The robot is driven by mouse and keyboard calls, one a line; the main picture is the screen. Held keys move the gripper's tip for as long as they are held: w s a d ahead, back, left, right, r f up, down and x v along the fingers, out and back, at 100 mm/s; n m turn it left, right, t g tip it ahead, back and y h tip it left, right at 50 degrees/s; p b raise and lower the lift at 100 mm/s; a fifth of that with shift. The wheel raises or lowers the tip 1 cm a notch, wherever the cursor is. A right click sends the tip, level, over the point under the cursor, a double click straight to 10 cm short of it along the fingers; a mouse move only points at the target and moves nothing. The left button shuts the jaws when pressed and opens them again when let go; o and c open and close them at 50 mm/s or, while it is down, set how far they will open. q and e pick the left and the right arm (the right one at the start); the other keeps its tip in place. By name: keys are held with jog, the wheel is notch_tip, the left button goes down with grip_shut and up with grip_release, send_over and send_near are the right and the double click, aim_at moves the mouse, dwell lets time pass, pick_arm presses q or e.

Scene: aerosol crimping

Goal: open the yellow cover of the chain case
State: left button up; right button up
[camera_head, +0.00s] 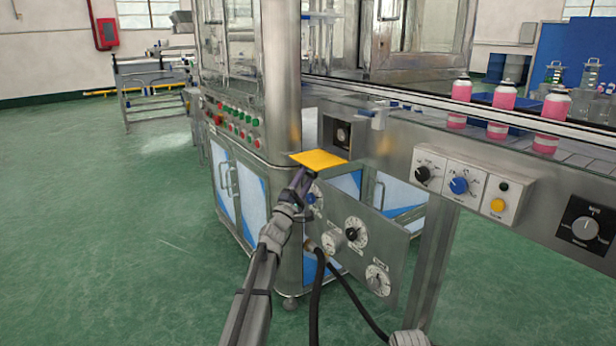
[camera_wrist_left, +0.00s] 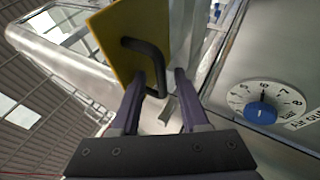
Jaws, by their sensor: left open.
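The yellow cover (camera_head: 318,159) sticks out almost flat from the machine's corner in the head view. In the left wrist view the yellow cover (camera_wrist_left: 118,38) fills the top middle, with a black bent handle (camera_wrist_left: 150,62) on its face. My left gripper (camera_head: 304,172) is just below the cover in the head view. In the left wrist view my left gripper (camera_wrist_left: 160,75) is open, with the handle's lower end between or close to its fingertips. I cannot tell whether they touch it. The inside of the chain case is not clearly visible. My right gripper is out of view.
A steel panel with dials (camera_head: 352,234) stands right of my left arm; a blue-knobbed dial (camera_wrist_left: 262,112) is close to the gripper. A conveyor carries pink bottles (camera_head: 503,96) at the right. A control box (camera_head: 472,187) hangs below it. Green floor (camera_head: 110,230) is clear on the left.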

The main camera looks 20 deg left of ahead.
pick_arm(q)
jog(key=b+v, duration=0.3)
jog(key=v, duration=0.3)
jog(key=shift+s+f, duration=0.3)
